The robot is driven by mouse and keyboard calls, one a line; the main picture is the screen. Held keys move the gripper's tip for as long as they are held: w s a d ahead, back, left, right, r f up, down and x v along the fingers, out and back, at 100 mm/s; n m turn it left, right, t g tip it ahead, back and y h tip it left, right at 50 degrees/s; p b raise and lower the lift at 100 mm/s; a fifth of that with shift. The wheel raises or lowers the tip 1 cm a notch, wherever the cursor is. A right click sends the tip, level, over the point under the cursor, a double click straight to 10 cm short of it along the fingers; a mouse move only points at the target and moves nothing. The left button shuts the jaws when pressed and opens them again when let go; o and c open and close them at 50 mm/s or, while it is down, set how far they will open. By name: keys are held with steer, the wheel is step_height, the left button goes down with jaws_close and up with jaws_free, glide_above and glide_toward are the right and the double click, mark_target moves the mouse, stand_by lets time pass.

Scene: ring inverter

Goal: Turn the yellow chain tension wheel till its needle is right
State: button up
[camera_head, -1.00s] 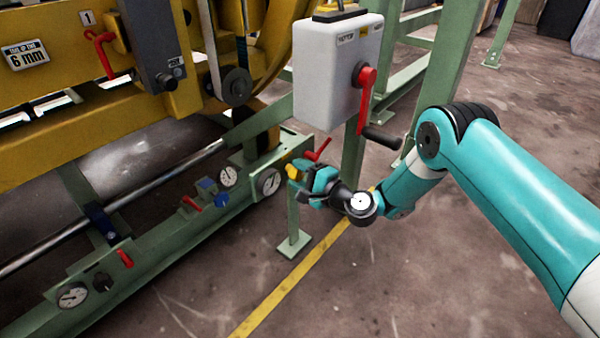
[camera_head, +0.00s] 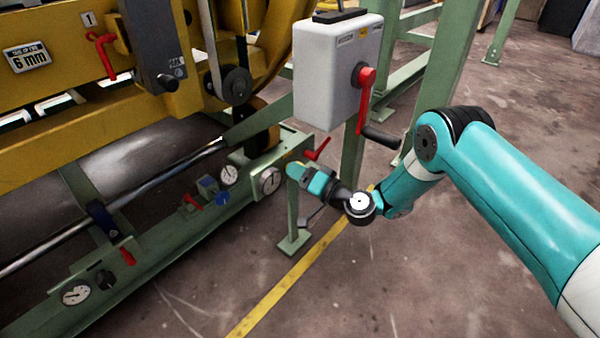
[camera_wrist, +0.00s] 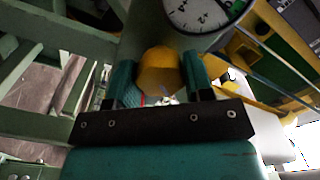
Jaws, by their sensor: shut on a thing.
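The yellow wheel (camera_wrist: 160,70) sits between the two fingers of my gripper (camera_wrist: 158,85) in the wrist view, and the fingers are shut on it. In the head view my gripper (camera_head: 298,173) is at the green post's right end of the low beam, and it hides most of the wheel. A white round gauge (camera_wrist: 198,10) is just beyond the wheel in the wrist view, cut off by the top edge. A gauge (camera_head: 270,180) shows left of my gripper in the head view. I cannot read its needle clearly in either view.
A grey box with a red crank (camera_head: 366,78) hangs above my gripper. A red lever (camera_head: 319,149) is close above it. The floor at right is open.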

steer(key=n, duration=0.3)
steer(key=shift+n, duration=0.4)
steer(key=shift+f+n+p, duration=0.1)
steer(key=shift+n+p, duration=0.4)
steer(key=shift+n, duration=1.3)
steer(key=o, duration=0.9)
steer(key=shift+d, duration=0.15)
